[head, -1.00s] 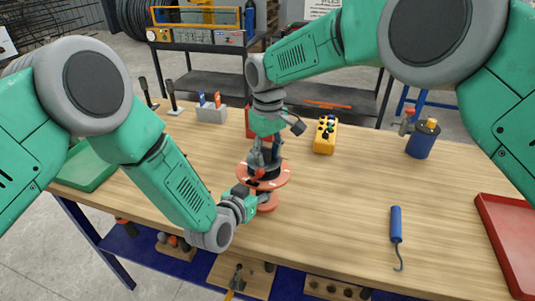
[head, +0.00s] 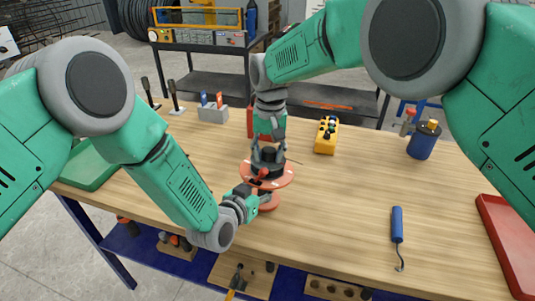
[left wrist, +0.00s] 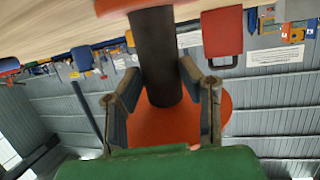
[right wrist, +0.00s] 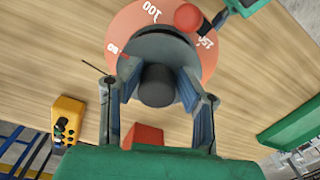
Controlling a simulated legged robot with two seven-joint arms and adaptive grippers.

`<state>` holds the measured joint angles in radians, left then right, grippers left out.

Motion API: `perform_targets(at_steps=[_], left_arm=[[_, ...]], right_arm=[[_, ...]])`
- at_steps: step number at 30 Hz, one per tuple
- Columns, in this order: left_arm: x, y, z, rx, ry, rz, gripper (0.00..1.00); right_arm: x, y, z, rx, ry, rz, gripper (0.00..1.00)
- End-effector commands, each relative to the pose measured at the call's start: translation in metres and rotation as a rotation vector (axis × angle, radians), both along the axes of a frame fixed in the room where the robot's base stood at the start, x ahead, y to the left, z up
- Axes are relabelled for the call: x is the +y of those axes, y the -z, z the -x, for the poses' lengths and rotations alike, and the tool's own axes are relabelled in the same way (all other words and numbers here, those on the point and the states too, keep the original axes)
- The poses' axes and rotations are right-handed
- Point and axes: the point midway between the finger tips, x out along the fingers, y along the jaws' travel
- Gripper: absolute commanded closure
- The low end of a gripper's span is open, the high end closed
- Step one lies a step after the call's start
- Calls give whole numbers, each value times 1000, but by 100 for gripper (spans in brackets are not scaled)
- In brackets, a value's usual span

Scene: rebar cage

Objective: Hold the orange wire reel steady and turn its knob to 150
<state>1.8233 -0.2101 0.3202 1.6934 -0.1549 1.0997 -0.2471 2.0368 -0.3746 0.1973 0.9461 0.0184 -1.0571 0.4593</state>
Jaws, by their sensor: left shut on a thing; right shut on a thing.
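The orange wire reel (head: 283,180) stands upright near the front middle of the table. My left gripper (head: 262,198) reaches it from the left, low down. In the left wrist view its fingers (left wrist: 163,85) are around the dark core (left wrist: 156,50), with an orange flange (left wrist: 165,125) behind. My right gripper (head: 268,150) comes from above. In the right wrist view its fingers (right wrist: 155,95) close around the dark knob (right wrist: 157,86). White numbers on the orange dial (right wrist: 125,30) include 100; others are partly hidden.
A yellow control box (head: 327,135) stands behind right, a grey block (head: 213,112) behind left. A red tray (head: 505,235) is at the right edge, a green tray (head: 90,165) at the left.

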Motion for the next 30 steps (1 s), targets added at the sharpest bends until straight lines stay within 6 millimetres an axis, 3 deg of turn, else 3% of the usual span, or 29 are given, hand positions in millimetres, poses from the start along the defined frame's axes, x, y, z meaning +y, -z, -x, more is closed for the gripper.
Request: perform_targets(at_steps=[1,16,17,18,30], left_arm=[[5,10,6,24,-4,-10,100],[7,11,4,26,-9,-11,100],[7,11,4,26,-9,-11,100],[7,11,4,25,-9,-10,100],[6,10,4,23,-7,-10,100]], right_arm=[[-10,3,-4,-8,15,17,98],[-11,4,-3,-1,32,19,98],[-11,4,-3,-1,32,19,62],[-11,4,-3,0,32,18,49],[-6,2,-2,-1,27,13,49]])
